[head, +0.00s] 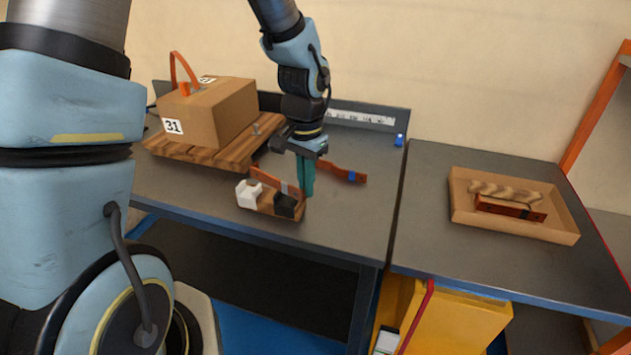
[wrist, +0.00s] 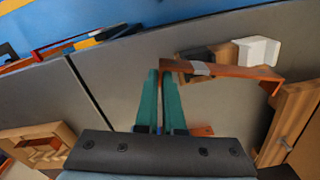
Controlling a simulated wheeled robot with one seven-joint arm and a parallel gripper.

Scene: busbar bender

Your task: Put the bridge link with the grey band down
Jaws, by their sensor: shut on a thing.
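My gripper (head: 307,180), with teal fingers, is shut on one end of a copper-orange bridge link (head: 266,179) with a grey band. In the wrist view, the link (wrist: 240,72) runs right from the fingertips (wrist: 164,78), its grey band (wrist: 200,68) near the held end and its far end bent. It lies across the view of a small wooden fixture (head: 268,206) with a white block (head: 247,194) and a black block (head: 286,206). I cannot tell whether link and fixture touch. Another link with a blue band (head: 345,173) lies on the table behind my gripper.
A cardboard box marked 31 (head: 212,112) stands on a wooden pallet (head: 195,149) at the left. A shallow tray (head: 530,232) on the right table holds another link (head: 508,207) and a wavy piece. The grey table (head: 345,225) is clear right of the fixture.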

